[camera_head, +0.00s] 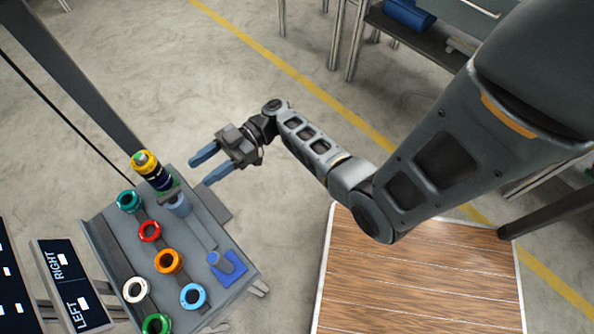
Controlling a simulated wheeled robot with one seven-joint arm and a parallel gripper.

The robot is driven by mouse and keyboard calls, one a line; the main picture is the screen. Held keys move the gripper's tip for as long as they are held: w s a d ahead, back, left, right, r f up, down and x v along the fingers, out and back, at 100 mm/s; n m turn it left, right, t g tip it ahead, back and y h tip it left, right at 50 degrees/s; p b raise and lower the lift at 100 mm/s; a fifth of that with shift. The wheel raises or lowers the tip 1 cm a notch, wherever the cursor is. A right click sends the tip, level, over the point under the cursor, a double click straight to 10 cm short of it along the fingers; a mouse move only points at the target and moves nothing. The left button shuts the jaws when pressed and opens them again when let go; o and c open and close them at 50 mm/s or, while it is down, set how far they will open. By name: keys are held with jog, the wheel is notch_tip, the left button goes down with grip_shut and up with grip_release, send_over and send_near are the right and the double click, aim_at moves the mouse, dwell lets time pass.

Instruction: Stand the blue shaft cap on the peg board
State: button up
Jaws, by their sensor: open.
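My gripper (199,174) is open and empty, its two blue fingers pointing left above the back edge of a grey tray (225,217). Just below and left of the fingers, a grey-blue cylinder (178,205) stands in the tray, apart from them as far as I can tell. Near the tray's front right, a blue square base (238,264) has a short grey-blue peg (219,263) on it. A light blue ring (193,296) lies near the front. I cannot tell for certain which of these is the blue shaft cap or the peg board.
A yellow and dark blue stack (152,172) stands at the tray's back left, close to the fingers. Several coloured rings, including a red one (149,231) and an orange one (168,261), fill the tray. Signs (68,285) are at left; a wooden top (420,275) is at right.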

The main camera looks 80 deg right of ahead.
jog(key=s+a+f+m+g+h, duration=0.1)
jog(key=s+a+f+m+h, duration=0.35)
jog(key=f, duration=0.25)
jog(key=s+a+f+m+g+h, duration=0.1)
jog(key=s+a+m+h, duration=0.1)
jog(key=s+h, duration=0.35)
jog(key=s+a+f+m+g+h, duration=0.1)
jog(key=s+a+f+m+h, duration=0.15)
jog(key=s, duration=0.65)
jog(key=s+r+m+t+h, duration=0.1)
jog(key=s+r+t, duration=0.2)
jog(key=r, duration=1.2)
jog(key=s+r+t+h, duration=0.1)
jog(key=s+r+t, duration=0.3)
jog(key=r, duration=1.1)
jog(key=shift+a+r+m, duration=0.15)
jog(key=shift+a+m, duration=0.05)
jog(key=shift+m, duration=0.2)
